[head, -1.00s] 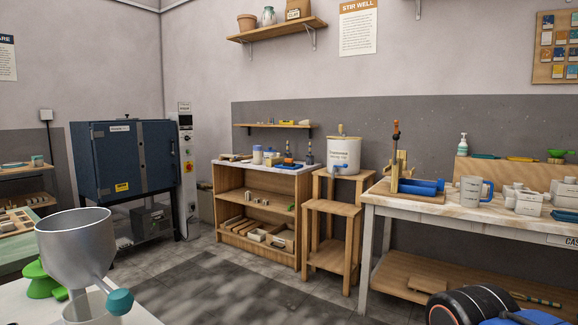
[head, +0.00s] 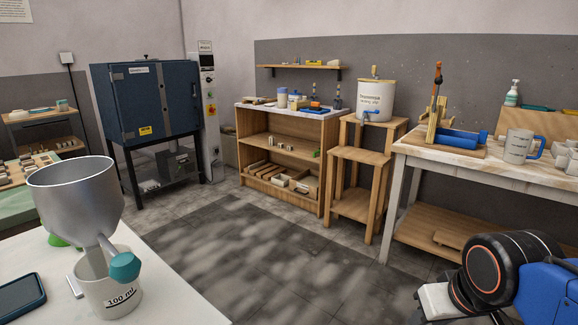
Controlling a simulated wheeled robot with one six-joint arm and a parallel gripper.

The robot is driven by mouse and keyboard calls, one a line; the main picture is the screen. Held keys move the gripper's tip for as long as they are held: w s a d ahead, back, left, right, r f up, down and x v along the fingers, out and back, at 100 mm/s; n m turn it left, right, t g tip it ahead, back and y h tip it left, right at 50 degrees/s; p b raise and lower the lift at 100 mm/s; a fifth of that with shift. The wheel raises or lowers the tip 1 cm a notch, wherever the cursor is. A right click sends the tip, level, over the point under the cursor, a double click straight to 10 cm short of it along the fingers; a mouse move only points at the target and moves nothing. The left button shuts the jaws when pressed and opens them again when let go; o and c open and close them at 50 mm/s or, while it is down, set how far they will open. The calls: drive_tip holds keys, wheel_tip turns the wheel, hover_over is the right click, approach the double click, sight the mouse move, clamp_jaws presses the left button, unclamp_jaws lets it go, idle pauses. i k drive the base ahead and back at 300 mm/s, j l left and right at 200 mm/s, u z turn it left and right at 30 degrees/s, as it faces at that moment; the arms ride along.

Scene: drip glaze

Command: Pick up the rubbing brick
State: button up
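I cannot tell for sure which thing is the rubbing brick. Several small pale and grey blocks (head: 262,170) lie on the bottom shelf of the wooden shelf unit (head: 285,153) in the middle of the head view, too small to tell apart. A flat tan block (head: 448,239) lies on the lower shelf of the right workbench. Part of my arm, black and blue with an orange ring, shows at the lower right. My gripper's fingers cannot be made out there.
A white table (head: 170,285) with a steel funnel (head: 72,195), a 100 ml cup (head: 110,292) and a phone (head: 22,297) stands close at the left. A blue kiln (head: 150,100) stands behind. A wooden stand (head: 360,165) holds a white bucket (head: 375,98). The grey floor (head: 270,260) between is clear.

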sight(315, 106)
drive_tip(key=i, duration=2.8)
drive_tip(key=i+u, duration=0.15)
drive_tip(key=i, duration=0.55)
drive_tip(key=i+l, duration=0.2)
drive_tip(key=i, duration=0.5)
drive_tip(key=i+u, duration=0.2)
